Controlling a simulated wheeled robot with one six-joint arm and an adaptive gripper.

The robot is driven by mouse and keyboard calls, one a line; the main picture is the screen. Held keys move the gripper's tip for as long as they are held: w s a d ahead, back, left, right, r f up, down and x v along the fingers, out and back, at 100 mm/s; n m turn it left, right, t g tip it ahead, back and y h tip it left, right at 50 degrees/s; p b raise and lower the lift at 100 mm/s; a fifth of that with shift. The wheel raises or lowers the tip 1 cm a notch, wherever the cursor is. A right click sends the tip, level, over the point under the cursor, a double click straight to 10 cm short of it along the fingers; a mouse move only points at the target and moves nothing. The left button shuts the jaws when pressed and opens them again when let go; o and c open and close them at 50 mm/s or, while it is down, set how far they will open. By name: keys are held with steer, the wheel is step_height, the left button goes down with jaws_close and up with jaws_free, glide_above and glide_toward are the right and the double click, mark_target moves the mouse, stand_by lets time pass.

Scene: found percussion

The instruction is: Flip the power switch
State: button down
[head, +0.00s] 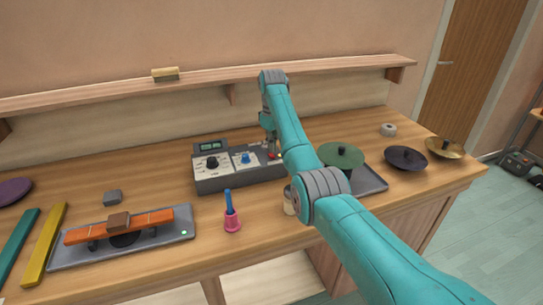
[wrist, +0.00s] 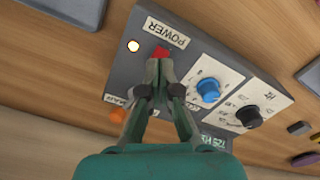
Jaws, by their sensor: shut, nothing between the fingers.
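A dark grey control box (head: 238,182) sits on the wooden bench in the head view. The wrist view shows its POWER label (wrist: 166,32) and a red power switch (wrist: 160,53) under the label. The fingers hide part of the panel. In the head view my gripper (head: 271,150) is over the right end of the box, partly hidden by my arm.
The box also carries a blue knob (wrist: 208,90) and a black knob (wrist: 249,117). A grey tray (head: 371,180) with a green disc (head: 340,155) stands to the right. A pink cup holding a blue handle (head: 228,202) stands in front. A shelf (head: 205,81) runs along the wall behind.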

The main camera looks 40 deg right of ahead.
mark_target(273, 156)
steer(key=shift+f, duration=1.45)
stand_by(1.0)
steer(key=shift+r, duration=3.55)
steer(key=shift+s, duration=0.1)
